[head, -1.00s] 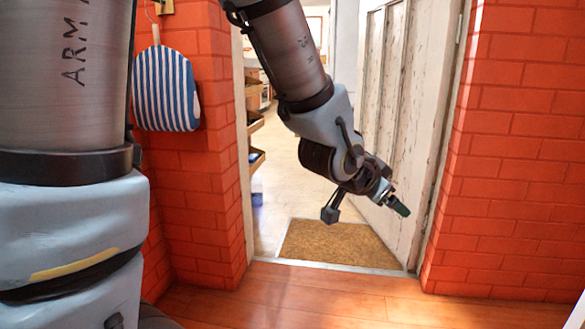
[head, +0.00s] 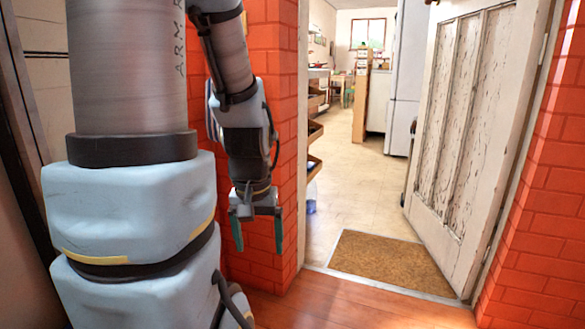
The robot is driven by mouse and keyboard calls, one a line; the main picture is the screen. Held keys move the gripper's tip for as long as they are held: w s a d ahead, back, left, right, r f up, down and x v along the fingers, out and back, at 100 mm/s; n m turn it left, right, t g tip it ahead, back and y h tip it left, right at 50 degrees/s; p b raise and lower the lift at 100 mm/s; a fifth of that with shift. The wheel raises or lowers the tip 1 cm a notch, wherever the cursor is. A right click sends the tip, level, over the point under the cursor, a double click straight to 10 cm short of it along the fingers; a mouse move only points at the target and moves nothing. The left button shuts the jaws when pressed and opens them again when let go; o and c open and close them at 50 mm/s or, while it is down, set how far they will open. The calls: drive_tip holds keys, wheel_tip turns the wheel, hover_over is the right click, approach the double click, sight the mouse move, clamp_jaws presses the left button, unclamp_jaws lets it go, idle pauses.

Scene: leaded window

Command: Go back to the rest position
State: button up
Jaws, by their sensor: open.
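My gripper (head: 258,236) hangs down on the left of the doorway, in front of the red brick wall. Its two greenish fingers are apart, with nothing between them. My arm is folded close to my column on the left side of the picture. No leaded window shows clearly in this view.
A peeling white door (head: 468,115) stands open on the right of the doorway. A brown mat (head: 385,262) lies just past the threshold. Beyond are a pale floor, shelves (head: 315,132) on the left and a white fridge (head: 405,80). The wooden floor (head: 345,305) in front is clear.

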wheel_tip(320, 180, up, 34)
drive_tip(key=p, duration=3.3)
drive_tip(key=shift+c, duration=0.2)
